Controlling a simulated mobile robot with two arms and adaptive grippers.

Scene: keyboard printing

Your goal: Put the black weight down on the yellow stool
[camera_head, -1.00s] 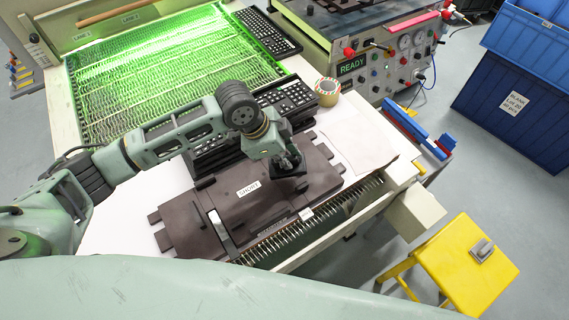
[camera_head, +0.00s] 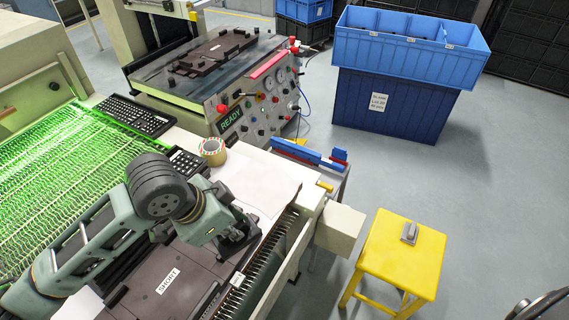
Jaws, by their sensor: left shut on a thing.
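My left gripper (camera_head: 229,228) is over the brown fixture plate marked SHORT (camera_head: 185,268) on the bench. It is shut on a dark block, the black weight (camera_head: 240,243), which the fingers partly hide. I cannot tell whether the weight touches the plate. The yellow stool (camera_head: 385,262) stands on the floor to the right of the bench, apart from the gripper. A small grey object with a handle (camera_head: 409,235) lies on its seat, near the back middle.
A cream box (camera_head: 340,228) juts from the bench between gripper and stool. Blue and red parts (camera_head: 310,153) sit on a side rack behind it. A tape roll (camera_head: 212,150) and keyboards (camera_head: 138,115) lie on the bench. Blue crates (camera_head: 400,110) stand behind the stool. Most of the stool seat is bare.

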